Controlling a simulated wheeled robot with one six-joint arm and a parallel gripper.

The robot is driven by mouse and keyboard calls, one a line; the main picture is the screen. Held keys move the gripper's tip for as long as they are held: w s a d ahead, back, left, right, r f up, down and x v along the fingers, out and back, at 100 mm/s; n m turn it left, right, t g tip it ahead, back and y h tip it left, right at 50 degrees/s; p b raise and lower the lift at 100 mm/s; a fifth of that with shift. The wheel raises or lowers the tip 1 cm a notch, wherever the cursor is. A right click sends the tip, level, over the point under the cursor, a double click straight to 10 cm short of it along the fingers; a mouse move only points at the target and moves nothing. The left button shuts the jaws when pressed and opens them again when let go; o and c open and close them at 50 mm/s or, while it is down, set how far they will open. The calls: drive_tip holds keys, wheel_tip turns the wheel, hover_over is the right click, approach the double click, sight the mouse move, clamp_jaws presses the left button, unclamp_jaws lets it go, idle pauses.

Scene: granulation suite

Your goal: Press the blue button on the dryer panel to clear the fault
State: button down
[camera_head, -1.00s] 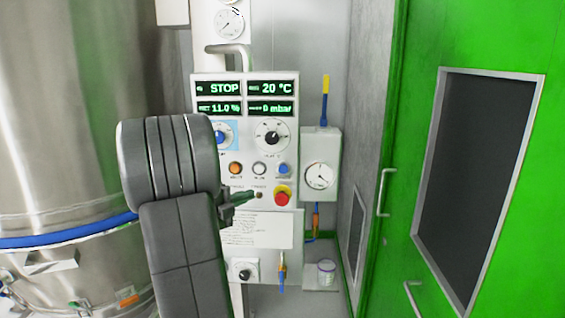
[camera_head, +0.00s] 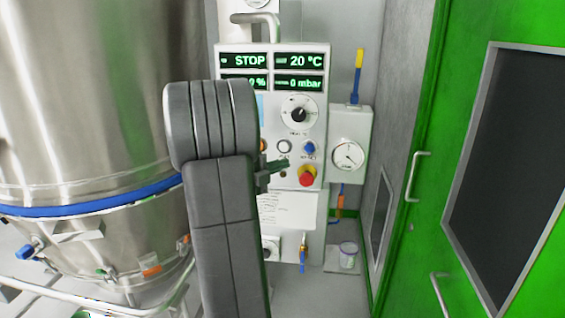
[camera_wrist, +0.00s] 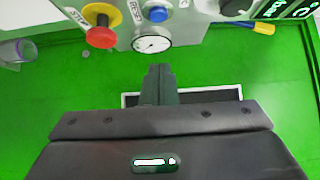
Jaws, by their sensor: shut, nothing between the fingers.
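The dryer panel (camera_head: 320,105) is a pale upright box with green displays reading STOP, 20 °C and 0 mbar. Its blue button (camera_head: 309,147) sits right of a white button, above the red emergency stop. The blue button also shows at the top of the wrist view (camera_wrist: 157,14), beside a RESET label. My gripper (camera_head: 284,164) is shut and empty, with its tips below and left of the blue button in the head view. In the wrist view the shut fingers (camera_wrist: 158,72) appear below the button, with a visible gap. My arm hides the panel's left part.
The red emergency stop (camera_head: 307,176) with its yellow base is close right of my fingertips. A round gauge (camera_head: 348,156) is on a box right of the panel. A steel vessel (camera_head: 90,90) stands left; a green door (camera_head: 440,130) is right.

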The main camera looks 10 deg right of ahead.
drive_tip(key=p, duration=0.1)
approach(313, 149)
drive_tip(key=s+d, duration=0.1)
drive_tip(key=d, duration=0.3)
drive_tip(key=w, duration=0.1)
drive_tip(key=w+p, duration=0.1)
drive_tip(key=shift+w+d+r, duration=0.1)
drive_tip(key=shift+w+d, duration=0.25)
drive_tip(key=shift+w, duration=0.05)
drive_tip(key=shift+w+d, duration=0.15)
drive_tip(key=shift+w, duration=0.35)
